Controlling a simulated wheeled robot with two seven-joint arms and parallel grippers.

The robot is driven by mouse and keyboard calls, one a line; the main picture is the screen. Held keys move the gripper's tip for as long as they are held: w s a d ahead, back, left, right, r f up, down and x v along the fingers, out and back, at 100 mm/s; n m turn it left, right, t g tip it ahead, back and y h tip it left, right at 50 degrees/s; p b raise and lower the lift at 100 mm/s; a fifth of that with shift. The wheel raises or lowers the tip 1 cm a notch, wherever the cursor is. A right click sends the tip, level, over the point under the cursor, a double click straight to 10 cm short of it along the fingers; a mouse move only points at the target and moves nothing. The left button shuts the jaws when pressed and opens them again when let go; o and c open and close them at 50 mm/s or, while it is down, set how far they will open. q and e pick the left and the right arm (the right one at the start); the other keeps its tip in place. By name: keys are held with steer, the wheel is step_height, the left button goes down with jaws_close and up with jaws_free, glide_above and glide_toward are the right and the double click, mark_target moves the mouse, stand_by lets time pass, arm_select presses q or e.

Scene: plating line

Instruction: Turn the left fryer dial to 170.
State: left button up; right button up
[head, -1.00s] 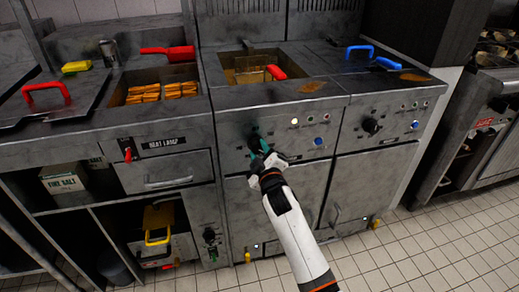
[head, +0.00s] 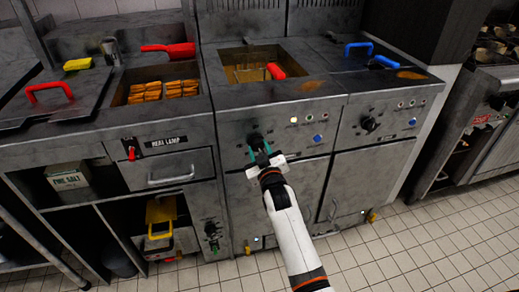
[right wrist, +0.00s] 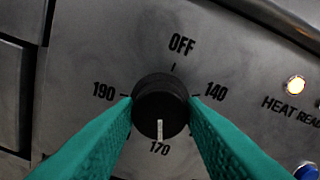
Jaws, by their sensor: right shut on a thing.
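The left fryer dial (head: 255,138) is a round black knob on the front panel of the left fryer. In the right wrist view the dial (right wrist: 160,95) has a white pointer line aimed straight down at the 170 mark. OFF is printed above it, 190 at left and 140 at right. My right gripper (head: 259,149) has its green fingers on both sides of the knob, shut on it. My left gripper is not in view.
A lit HEAT READY lamp (right wrist: 295,85) and a blue button (head: 318,138) sit right of the dial. The right fryer dial (head: 370,124) is farther right. A basket with a red handle (head: 276,71) sits in the left fryer. Below is a cabinet door (head: 285,195).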

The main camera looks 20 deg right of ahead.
steer(key=shift+f, duration=0.1)
steer(key=o, duration=1)
steer(key=shift+s, duration=0.2)
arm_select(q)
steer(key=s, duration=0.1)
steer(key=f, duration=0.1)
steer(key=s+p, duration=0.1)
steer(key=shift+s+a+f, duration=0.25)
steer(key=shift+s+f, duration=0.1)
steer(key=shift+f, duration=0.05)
arm_select(e)
steer(key=s, duration=0.7)
steer(key=shift+a, duration=0.25)
